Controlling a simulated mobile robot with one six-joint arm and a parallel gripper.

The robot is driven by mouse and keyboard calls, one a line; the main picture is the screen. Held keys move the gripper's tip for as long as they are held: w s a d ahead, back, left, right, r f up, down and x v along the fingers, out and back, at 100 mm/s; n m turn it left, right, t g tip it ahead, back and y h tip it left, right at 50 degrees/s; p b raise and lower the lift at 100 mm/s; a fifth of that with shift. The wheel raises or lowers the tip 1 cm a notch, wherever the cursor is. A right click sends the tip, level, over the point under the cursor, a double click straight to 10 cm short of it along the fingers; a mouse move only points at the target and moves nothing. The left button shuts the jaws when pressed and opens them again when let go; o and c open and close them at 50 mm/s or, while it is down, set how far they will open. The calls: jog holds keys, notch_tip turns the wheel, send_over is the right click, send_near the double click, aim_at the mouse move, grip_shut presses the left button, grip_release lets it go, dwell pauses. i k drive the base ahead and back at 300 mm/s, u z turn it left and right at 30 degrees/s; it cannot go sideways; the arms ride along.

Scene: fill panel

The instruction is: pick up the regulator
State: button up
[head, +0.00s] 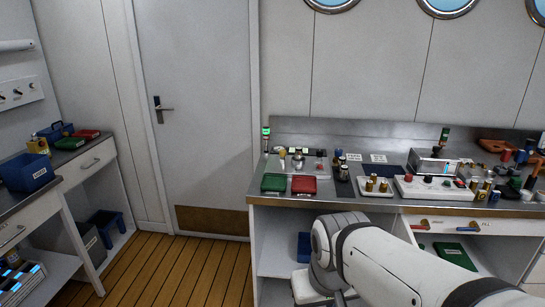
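I cannot tell for sure which item is the regulator at this size. Several small brass-coloured fittings stand on a small white tray (376,194) on the steel workbench (330,199). To their right is a long white panel (420,194) with knobs and a red button. More small brass and dark parts stand at the bench's right. My arm reaches in from the lower right, in front of and below the bench top. My gripper (341,298) shows only as a dark sliver at the bottom edge, apart from the bench items. Its fingers are not clear.
A green tray (274,183) and a red tray (304,185) lie at the bench's left. A metal instrument box (433,164) stands behind the white panel. A left counter holds a blue bin (27,174). The wooden floor (185,270) between them is clear.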

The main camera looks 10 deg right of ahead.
aim_at(298, 151)
jog(key=u, duration=0.05)
jog(key=i, duration=1.7)
jog(key=z, duration=0.1)
